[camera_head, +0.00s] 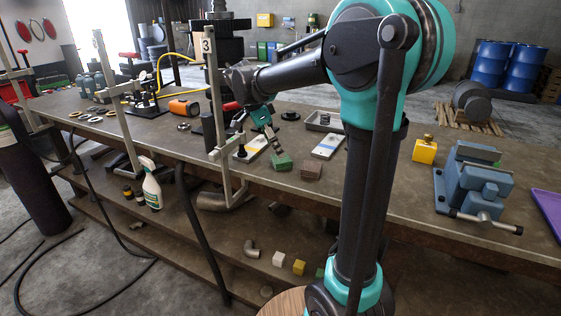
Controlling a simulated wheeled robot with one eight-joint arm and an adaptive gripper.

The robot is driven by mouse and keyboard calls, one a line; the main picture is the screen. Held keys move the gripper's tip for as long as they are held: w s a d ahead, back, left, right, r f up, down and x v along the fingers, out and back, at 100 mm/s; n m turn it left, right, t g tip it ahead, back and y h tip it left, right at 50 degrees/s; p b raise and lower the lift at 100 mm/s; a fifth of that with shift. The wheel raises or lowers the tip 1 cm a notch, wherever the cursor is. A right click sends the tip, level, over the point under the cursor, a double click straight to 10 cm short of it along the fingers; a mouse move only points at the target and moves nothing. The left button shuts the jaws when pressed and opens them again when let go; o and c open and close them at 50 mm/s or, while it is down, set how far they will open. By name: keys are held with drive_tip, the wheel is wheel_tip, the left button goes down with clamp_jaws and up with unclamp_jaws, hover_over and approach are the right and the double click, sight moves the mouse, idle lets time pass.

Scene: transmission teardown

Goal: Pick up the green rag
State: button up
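A small green folded piece that looks like the green rag (282,162) lies on the workbench (405,202) near its front edge, left of my arm. My gripper (275,146) points down just above the rag, at its upper left side. Its fingers are small in the picture, and I cannot tell whether they are open or shut, or whether they touch the rag.
A brown block (312,172) sits just right of the rag. White-topped pieces (327,146), a grey tray (322,121) and an upright grey post (214,100) stand close by. A yellow block (424,152) and blue vise (478,185) are farther right.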

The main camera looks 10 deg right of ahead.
sight(281, 161)
drive_tip(key=x, duration=0.5)
drive_tip(key=shift+w, duration=0.1)
drive_tip(key=c, duration=1.2)
drive_tip(key=shift+o, duration=0.2)
